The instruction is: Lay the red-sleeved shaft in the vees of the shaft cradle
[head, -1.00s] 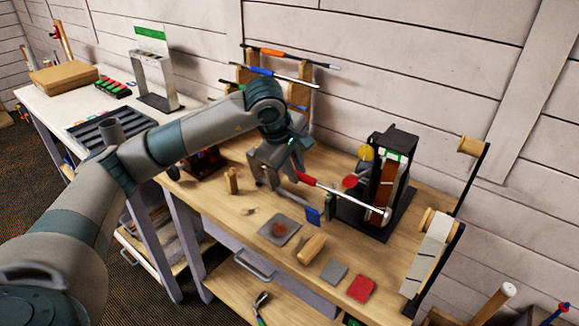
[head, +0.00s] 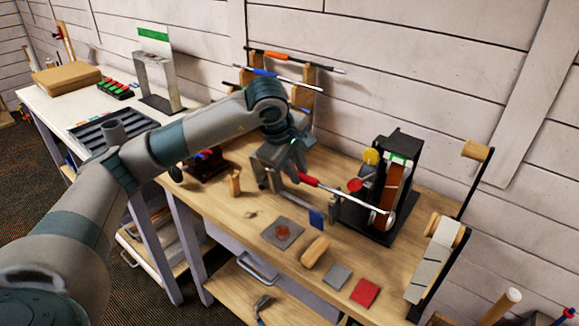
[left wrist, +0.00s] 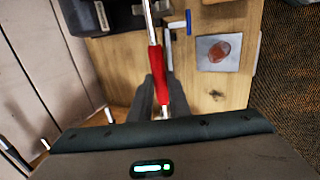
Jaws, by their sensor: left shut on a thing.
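The red-sleeved shaft (head: 345,193) is a silver rod with a red sleeve at its left end. My left gripper (head: 296,172) is shut on it at the red sleeve, over the middle of the bench. In the left wrist view the red sleeve (left wrist: 158,65) runs up between the fingers (left wrist: 157,96). My right gripper is not in view.
A tall black stand (head: 400,180) is close to the shaft's far end. A wooden rack (head: 300,95) behind the arm holds other shafts.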

